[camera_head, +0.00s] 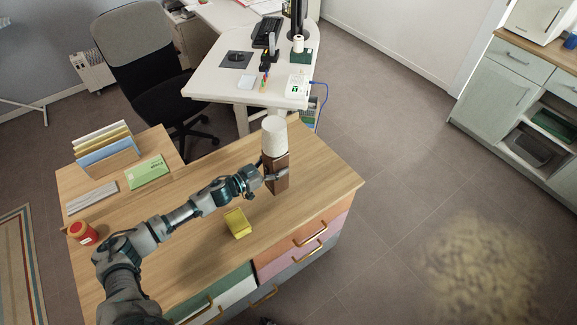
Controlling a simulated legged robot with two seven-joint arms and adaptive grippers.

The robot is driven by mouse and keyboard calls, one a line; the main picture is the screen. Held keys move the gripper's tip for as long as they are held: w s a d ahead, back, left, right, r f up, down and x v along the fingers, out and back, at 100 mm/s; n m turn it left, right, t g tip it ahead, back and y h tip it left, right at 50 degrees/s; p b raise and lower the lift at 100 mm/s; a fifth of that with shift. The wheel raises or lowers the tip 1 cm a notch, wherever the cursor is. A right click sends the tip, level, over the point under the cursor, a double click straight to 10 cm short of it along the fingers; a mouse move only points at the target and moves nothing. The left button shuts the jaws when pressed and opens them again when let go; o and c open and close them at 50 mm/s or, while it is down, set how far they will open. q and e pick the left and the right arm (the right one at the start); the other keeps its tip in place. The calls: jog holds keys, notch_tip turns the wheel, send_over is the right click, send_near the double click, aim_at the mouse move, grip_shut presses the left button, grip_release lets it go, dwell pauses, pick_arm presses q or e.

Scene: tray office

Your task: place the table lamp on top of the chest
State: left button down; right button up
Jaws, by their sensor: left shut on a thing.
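The table lamp (274,137) has a white cylindrical shade on a brown block-shaped base. It is upright at the far right part of the wooden top of the chest (318,172), which has coloured drawers. My left gripper (272,176) is shut on the lamp's brown base from the left. I cannot tell whether the base touches the top or hangs just above it. My right gripper is not in view.
A yellow block (238,223) lies on the chest top near my left arm. A red jar (83,232), a green box (147,172) and a file holder (108,150) are at the left. A white desk (215,84) and office chair (140,60) stand behind.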

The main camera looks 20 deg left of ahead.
pick_arm(q)
jog(key=w+d+f+b, duration=0.1)
jog(key=w+d+f, duration=0.2)
jog(key=w+d, duration=0.1)
jog(key=shift+f+b, duration=0.35)
jog(key=shift+f, duration=0.05)
jog(key=c, duration=0.6)
grip_release()
jog(key=shift+s+f, duration=0.1)
jog(key=o, duration=0.5)
jog(key=shift+d, duration=0.2)
jog(key=shift+c, duration=0.2)
jog(key=shift+d, duration=0.15)
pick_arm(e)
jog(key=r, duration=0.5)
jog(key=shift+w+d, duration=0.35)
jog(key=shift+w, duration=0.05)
